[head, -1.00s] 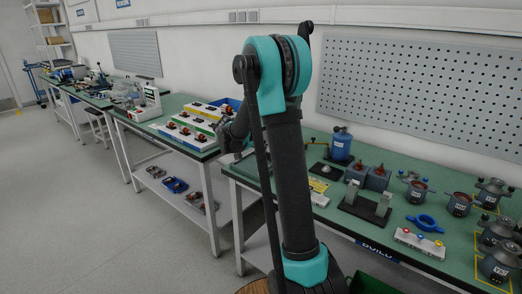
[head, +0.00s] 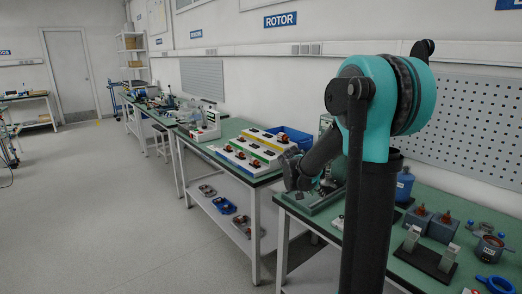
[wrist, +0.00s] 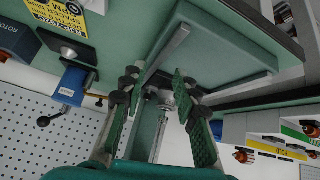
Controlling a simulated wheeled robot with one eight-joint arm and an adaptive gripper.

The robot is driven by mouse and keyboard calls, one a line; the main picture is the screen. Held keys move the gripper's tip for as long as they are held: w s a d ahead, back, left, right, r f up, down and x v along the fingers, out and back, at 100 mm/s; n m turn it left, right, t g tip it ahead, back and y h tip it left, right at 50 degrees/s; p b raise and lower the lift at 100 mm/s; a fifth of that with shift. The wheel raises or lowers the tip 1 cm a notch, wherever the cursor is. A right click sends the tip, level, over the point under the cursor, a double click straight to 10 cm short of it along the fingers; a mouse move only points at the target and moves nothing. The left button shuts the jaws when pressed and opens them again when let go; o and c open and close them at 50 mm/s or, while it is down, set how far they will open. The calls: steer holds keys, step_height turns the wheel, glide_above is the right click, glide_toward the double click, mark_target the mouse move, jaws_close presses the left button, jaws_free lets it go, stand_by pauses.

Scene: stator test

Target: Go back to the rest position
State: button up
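My gripper (head: 297,172) shows in the head view at the end of my black and teal arm, near the left end of the right-hand green bench (head: 459,212). In the wrist view, my gripper (wrist: 158,98) has its two green-padded fingers spread apart. I see nothing clamped between the pads. A silver rod-like part shows in the gap; I cannot tell whether it belongs to the gripper or lies behind it.
Another bench holds a colour-striped rack (head: 245,152) and a blue bin (head: 290,138). The floor (head: 110,210) at the left is clear.

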steer(key=s+a+f+n+y, duration=0.2)
steer(key=s+f, duration=0.1)
steer(key=s, duration=0.6)
steer(key=s+a+f+n+y, duration=0.2)
steer(key=s+f+n, duration=0.1)
steer(key=s, duration=0.7)
steer(key=s+a+f+n+g+y, duration=0.1)
steer(key=s+a+f+n+y, duration=0.1)
steer(key=s, duration=0.7)
steer(key=shift+s+a+f+n, duration=0.3)
steer(key=shift+a+f+n, duration=0.05)
steer(key=shift+f+n, duration=0.3)
